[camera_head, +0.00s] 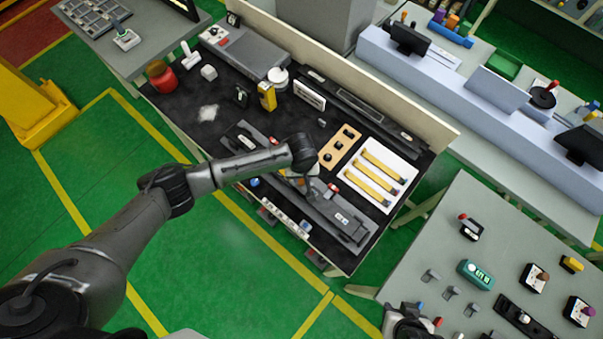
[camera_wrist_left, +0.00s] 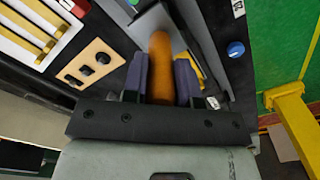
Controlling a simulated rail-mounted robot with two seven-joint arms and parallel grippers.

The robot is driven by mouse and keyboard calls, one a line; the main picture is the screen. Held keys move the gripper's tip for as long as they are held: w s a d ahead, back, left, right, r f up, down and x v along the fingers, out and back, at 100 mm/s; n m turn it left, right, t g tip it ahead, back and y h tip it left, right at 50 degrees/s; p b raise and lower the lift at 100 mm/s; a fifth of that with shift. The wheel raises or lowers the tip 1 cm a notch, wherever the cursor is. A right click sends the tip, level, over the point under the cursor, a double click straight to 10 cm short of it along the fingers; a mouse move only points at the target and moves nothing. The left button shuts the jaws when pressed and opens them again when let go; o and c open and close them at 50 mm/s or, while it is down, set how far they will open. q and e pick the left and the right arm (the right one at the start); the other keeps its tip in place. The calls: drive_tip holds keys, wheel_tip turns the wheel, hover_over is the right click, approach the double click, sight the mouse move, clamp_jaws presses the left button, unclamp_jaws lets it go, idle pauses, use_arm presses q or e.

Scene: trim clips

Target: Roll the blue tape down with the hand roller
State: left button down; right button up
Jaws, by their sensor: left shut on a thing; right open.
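My left gripper (camera_wrist_left: 161,85) is shut on the orange-brown handle of the hand roller (camera_wrist_left: 160,58). The roller's far end is hidden in the left wrist view. In the head view the left arm reaches over the dark bench, and its gripper (camera_head: 308,186) is above the long grey fixture (camera_head: 335,213), mostly hidden by the wrist. I cannot clearly make out the blue tape; the arm and gripper cover part of the fixture. My right gripper (camera_head: 412,321) is open at the bottom edge of the head view, away from the fixture.
A blue knob (camera_wrist_left: 235,49) is beside the fixture. A grey table (camera_head: 500,240) holds several small devices.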

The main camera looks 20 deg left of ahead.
use_arm(q)
drive_tip(key=shift+a+f, duration=0.15)
idle(0.4)
drive_tip(key=shift+w+a, duration=0.1)
drive_tip(key=shift+a, duration=0.2)
drive_tip(key=shift+w+a+p, duration=0.2)
drive_tip(key=shift+a, duration=0.55)
drive_tip(key=shift+w+a+p, duration=0.2)
drive_tip(key=shift+a, duration=0.5)
drive_tip(key=shift+w+a+f, duration=0.1)
drive_tip(key=shift+w+a, duration=0.05)
drive_tip(key=shift+a, duration=0.4)
drive_tip(key=shift+w+a, duration=0.15)
drive_tip(key=shift+a, duration=0.4)
drive_tip(key=shift+w+a, duration=0.2)
drive_tip(key=shift+a, duration=0.45)
drive_tip(key=shift+w+a, duration=0.2)
drive_tip(key=shift+a, duration=0.5)
drive_tip(key=shift+p, duration=0.3)
